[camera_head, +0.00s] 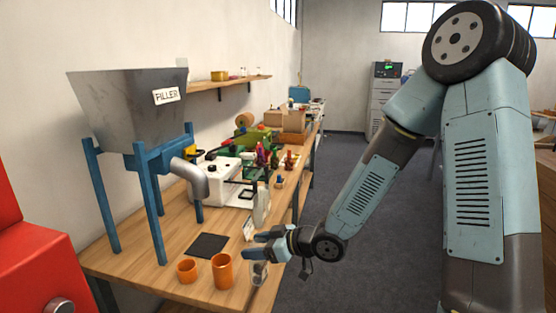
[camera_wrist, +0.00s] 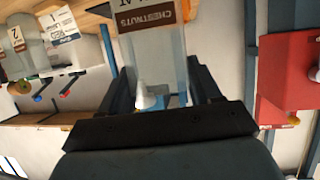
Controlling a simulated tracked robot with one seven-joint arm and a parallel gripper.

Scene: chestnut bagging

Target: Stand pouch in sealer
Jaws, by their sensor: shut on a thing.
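My gripper (camera_head: 257,246) is over the front right edge of the wooden bench and is shut on a clear pouch. In the wrist view the pouch (camera_wrist: 158,55), with a brown CHESTNUTS label, stands between the fingers (camera_wrist: 165,90). In the head view a clear part of the pouch (camera_head: 259,272) shows just below the fingers. The sealer is probably the white machine (camera_head: 212,182) with black knobs, further back on the bench, apart from my gripper. Its slot cannot be made out. Whether the pouch holds anything is unclear.
The grey filler hopper (camera_head: 130,110) stands on blue legs at left. Two orange cups (camera_head: 222,271) and a dark mat (camera_head: 207,245) lie left of my gripper. A pale upright pouch-like thing (camera_head: 261,206) stands near the machine. A red box (camera_head: 40,265) is at front left.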

